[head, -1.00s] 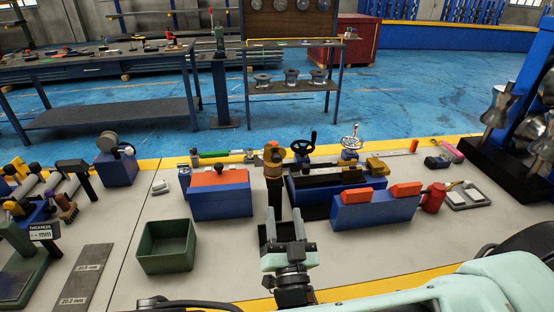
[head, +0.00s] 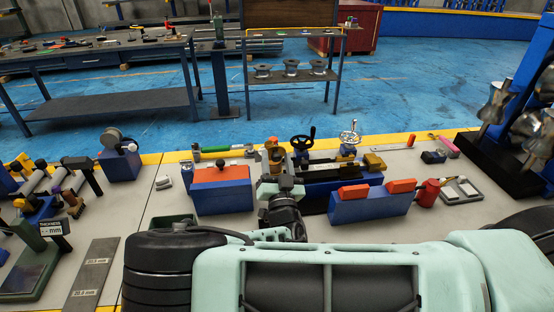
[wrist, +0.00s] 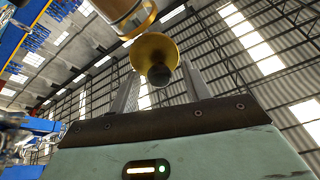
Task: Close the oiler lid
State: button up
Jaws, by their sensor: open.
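The oiler (head: 272,145) is an amber and brass cup on a dark post in the middle of the bench, partly hidden behind my gripper in the head view. Its glass and brass body (wrist: 122,10) shows at the top of the wrist view. The lid (wrist: 150,46) looks like a yellow disc with a dark round knob, standing off to the side of the body, apparently open. My gripper (wrist: 160,72) is open, with one finger on each side of the knob as seen from the wrist. I cannot tell whether either finger touches the lid.
A blue block with an orange top (head: 222,190) stands left of the oiler. A blue block with orange pads (head: 355,208) and a red can (head: 428,193) stand to the right. A green bin (head: 172,221) is mostly hidden by my arm.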

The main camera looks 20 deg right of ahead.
jog(key=c, duration=1)
